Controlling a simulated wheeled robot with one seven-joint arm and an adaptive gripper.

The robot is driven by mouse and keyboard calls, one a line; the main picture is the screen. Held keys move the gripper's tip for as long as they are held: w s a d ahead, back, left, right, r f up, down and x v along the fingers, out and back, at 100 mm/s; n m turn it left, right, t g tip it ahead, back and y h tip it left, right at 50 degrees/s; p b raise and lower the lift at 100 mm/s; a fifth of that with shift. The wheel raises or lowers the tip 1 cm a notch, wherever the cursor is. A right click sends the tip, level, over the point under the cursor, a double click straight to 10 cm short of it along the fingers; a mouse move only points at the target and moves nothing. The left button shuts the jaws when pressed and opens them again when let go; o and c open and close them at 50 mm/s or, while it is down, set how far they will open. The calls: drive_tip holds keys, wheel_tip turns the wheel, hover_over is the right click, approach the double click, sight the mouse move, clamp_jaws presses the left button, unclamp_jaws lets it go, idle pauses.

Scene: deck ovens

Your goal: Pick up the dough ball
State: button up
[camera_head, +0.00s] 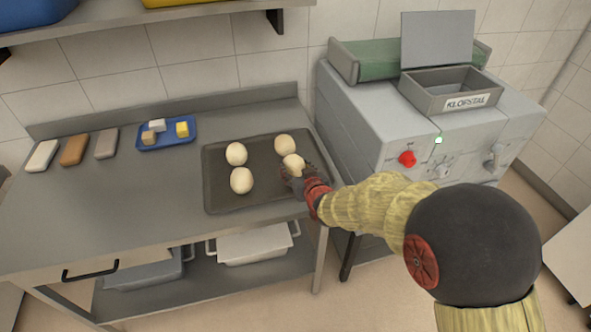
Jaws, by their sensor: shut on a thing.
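Several pale dough balls sit on a dark tray (215,172) on the grey metal table. Two are at the tray's left, an upper one (236,154) and a lower one (241,181). Another dough ball (285,146) is at the tray's upper right. My gripper (293,170) reaches in from the right and is shut on the dough ball (292,161) at the tray's right side. The fingers partly hide this ball's lower part. I cannot tell whether it touches the tray or is just above it.
A blue tray (147,145) with small blocks lies left of the dark tray, and several bars (74,150) lie farther left. A grey machine (370,115) with a box labelled KLOPSTAL (450,88) stands at the right. The table's front left (130,215) is clear.

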drive_tip(key=s+d+r+p, duration=0.2)
drive_tip(key=s+r, duration=0.3)
drive_tip(key=s, duration=0.1)
drive_tip(key=s+d+r+p, duration=0.3)
drive_tip(key=s+r, duration=0.3)
drive_tip(key=s, duration=0.1)
drive_tip(key=shift+d+r+p, duration=0.3)
drive_tip(key=shift+p, duration=0.05)
drive_tip(key=shift+w, duration=0.1)
